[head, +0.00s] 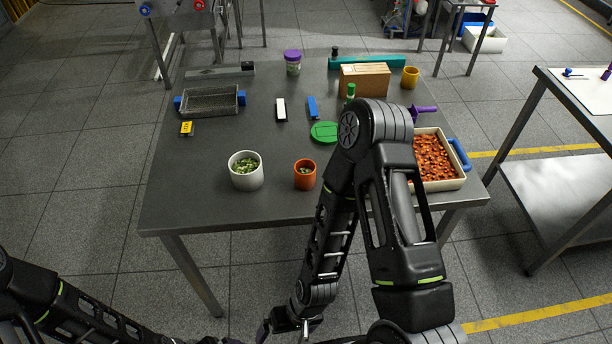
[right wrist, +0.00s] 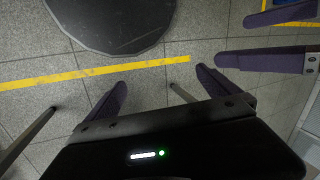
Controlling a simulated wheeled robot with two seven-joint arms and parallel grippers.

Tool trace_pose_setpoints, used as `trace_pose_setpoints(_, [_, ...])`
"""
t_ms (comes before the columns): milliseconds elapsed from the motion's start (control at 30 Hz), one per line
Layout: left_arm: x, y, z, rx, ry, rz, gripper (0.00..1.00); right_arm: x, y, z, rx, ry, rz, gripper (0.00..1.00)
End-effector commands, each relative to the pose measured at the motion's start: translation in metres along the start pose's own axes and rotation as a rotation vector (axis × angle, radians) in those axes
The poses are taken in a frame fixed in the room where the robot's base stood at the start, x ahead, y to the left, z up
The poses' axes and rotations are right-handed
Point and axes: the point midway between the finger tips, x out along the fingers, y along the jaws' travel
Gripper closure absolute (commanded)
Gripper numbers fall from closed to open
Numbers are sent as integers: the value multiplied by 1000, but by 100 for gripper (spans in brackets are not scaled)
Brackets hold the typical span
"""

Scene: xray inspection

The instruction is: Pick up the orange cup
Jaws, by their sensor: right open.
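The orange cup (head: 305,180) stands upright near the front edge of the table (head: 210,212), with some green bits inside. My right gripper (head: 290,328) is low in the head view, in front of the table and well apart from the cup. In the right wrist view its two purple fingers (right wrist: 160,92) stand apart with nothing between them. A second pair of purple fingers (right wrist: 255,38), apart and empty, shows at the right of that view and looks like my left gripper. In the head view my left gripper is not clearly visible.
A white cup (head: 246,178) with green pieces stands left of the orange cup. A tray (head: 461,180) of orange-red pieces is at the right, partly behind my right arm. A green lid (head: 324,131) and an amber cup (head: 410,77) are farther back.

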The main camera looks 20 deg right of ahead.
Motion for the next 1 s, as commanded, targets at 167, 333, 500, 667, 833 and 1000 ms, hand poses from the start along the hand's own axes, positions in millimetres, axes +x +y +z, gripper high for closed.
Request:
trace_pose_setpoints(167, [0,0,0,0,0,0,0,0,0,0,0,0,0,0])
trace_pose_setpoints(333, [3,-1,0,0,0,0,0,3,1,0,0,0,0,7])
trace_pose_setpoints(500, [32,-8,-2,4,8,7,0,32,8,-2,-4,8,-7,20])
trace_pose_setpoints(667, [50,-11,-3,9,17,15,0,50,11,-3,-8,17,-15,23])
trace_pose_setpoints(833, [46,-9,-3,10,18,16,0,46,9,-3,-10,18,-16,23])
trace_pose_setpoints(1000, [45,-9,-3,10,18,16,8,45,9,-3,-10,18,-16,31])
